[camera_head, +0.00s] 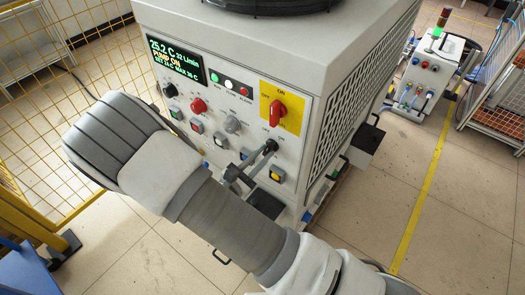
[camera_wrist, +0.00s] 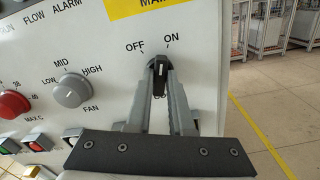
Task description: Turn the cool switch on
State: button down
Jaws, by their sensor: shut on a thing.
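The cool switch is a black rotary knob (camera_wrist: 159,72) with a white mark, under the printed words OFF and ON. In the wrist view the mark points up, roughly toward ON; its exact setting is hard to judge. A label below it starts with "CO" and is mostly hidden by my fingers. My gripper (camera_wrist: 160,80) is shut on this knob, one finger on each side. In the head view the knob (camera_head: 270,146) sits low on the right of the cabinet's front panel, and my gripper (camera_head: 263,153) reaches it from the front left.
A red switch on a yellow plate (camera_head: 281,108) sits just above. A grey fan knob (camera_wrist: 72,90) and a red knob (camera_wrist: 12,104) lie left, with several push buttons below. The display (camera_head: 175,62) is lit. A black box (camera_head: 367,140) juts from the cabinet's right side.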

jog(key=shift+n+p, duration=0.3)
jog(key=shift+n, duration=0.6)
jog(key=c, duration=0.8)
grip_release()
jog(key=v, duration=1.7)
jog(key=shift+s+a, duration=0.2)
